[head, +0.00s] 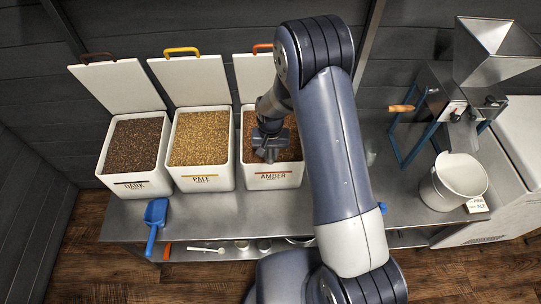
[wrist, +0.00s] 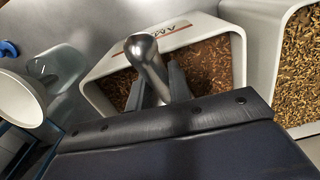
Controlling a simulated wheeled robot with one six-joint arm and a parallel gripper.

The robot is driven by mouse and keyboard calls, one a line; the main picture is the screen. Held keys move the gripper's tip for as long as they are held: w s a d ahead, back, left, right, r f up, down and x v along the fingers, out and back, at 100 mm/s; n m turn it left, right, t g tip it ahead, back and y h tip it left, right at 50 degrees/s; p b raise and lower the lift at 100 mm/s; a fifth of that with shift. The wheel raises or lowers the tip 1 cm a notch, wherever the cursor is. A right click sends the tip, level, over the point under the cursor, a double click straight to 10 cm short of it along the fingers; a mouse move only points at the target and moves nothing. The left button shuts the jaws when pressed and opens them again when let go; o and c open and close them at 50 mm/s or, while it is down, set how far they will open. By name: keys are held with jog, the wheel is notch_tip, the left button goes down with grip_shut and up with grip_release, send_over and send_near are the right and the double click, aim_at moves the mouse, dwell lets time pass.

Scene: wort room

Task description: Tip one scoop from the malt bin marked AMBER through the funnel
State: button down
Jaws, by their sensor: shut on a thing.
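The AMBER malt bin (head: 271,181) stands open at the right end of the row, filled with reddish-brown grain; its marked rim also shows in the wrist view (wrist: 100,72). My gripper (head: 270,150) is down at the bin's mouth. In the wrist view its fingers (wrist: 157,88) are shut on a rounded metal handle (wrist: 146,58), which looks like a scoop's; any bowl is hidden. A steel funnel-shaped hopper (head: 496,62) sits on top of the mill at the back right, well apart from my gripper.
The DARK bin (head: 131,186) and PALE bin (head: 201,182) stand open to the left. A blue scoop (head: 155,213) lies at the bench's front left. A white bucket (head: 440,196) stands below the mill (head: 462,132). A clear vessel (wrist: 64,66) stands beside the AMBER bin.

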aim_at(270, 157)
jog(key=shift+s+f+t+b, duration=0.1)
jog(key=shift+f+t+b, duration=0.2)
jog(key=shift+f+b, duration=0.1)
jog(key=s+r+t+b, duration=0.1)
jog(key=r, duration=0.1)
jog(key=s+r+t+b, duration=0.1)
jog(key=s+r, duration=0.1)
jog(key=shift+s+a+b, duration=0.15)
jog(key=shift+a+b, duration=0.05)
jog(key=shift+b, duration=0.1)
jog(key=shift+t, duration=0.8)
jog(key=shift+s+r+b, duration=1.3)
jog(key=shift+r+b, duration=0.25)
jog(key=shift+b, duration=0.15)
jog(key=shift+s, duration=0.1)
